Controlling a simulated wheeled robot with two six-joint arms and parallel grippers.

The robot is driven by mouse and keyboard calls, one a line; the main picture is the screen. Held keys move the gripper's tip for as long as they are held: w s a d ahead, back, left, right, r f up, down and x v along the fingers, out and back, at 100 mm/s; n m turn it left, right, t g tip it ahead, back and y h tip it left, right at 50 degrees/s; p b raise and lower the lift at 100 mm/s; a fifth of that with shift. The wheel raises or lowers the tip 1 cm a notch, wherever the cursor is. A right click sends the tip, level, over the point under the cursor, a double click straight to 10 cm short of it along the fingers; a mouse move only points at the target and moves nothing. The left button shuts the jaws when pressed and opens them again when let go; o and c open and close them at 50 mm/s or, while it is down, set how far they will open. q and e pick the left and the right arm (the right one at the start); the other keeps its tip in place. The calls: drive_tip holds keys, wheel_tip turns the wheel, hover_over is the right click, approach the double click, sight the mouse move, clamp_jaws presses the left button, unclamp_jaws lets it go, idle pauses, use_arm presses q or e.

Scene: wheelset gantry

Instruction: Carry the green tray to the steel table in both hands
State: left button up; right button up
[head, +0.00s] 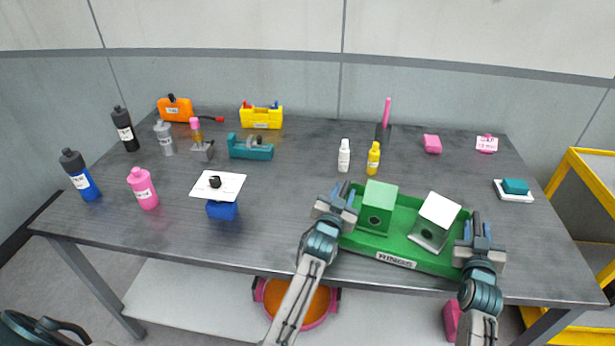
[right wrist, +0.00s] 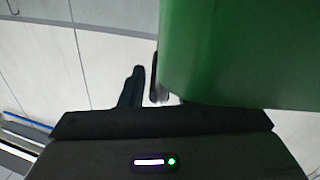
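The green tray (head: 362,240) has a front label reading RINGS. It holds a green box (head: 377,207) and a white-topped grey box (head: 434,222), each with a round hole. The tray is at the front right of the dark grey table (head: 290,190); I cannot tell whether it rests there or is slightly raised. My left gripper (head: 343,191) is at the tray's left end, my right gripper (head: 480,226) at its right end. In the right wrist view the tray's green side (right wrist: 240,50) hides part of the fingers. Neither grip is clear.
Left of the tray, a white card (head: 230,186) lies over a blue block (head: 222,210). White and yellow bottles (head: 344,156) stand behind the tray. A teal block on a white dish (head: 514,188) is to the right. A yellow frame (head: 590,190) stands beyond the right edge.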

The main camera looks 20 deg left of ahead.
use_arm(q)
drive_tip(key=shift+o, duration=0.5)
drive_tip(key=shift+r, duration=0.15)
use_arm(e)
drive_tip(key=shift+o, duration=0.5)
drive_tip(key=shift+r, duration=0.1)
use_arm(q)
drive_tip(key=shift+s, duration=0.1)
drive_tip(key=shift+s, duration=0.25)
use_arm(e)
drive_tip(key=shift+s, duration=0.1)
use_arm(q)
drive_tip(key=s, duration=1.1)
drive_tip(key=shift+s+d, duration=0.2)
use_arm(e)
drive_tip(key=s, duration=1.2)
drive_tip(key=shift+d, duration=0.2)
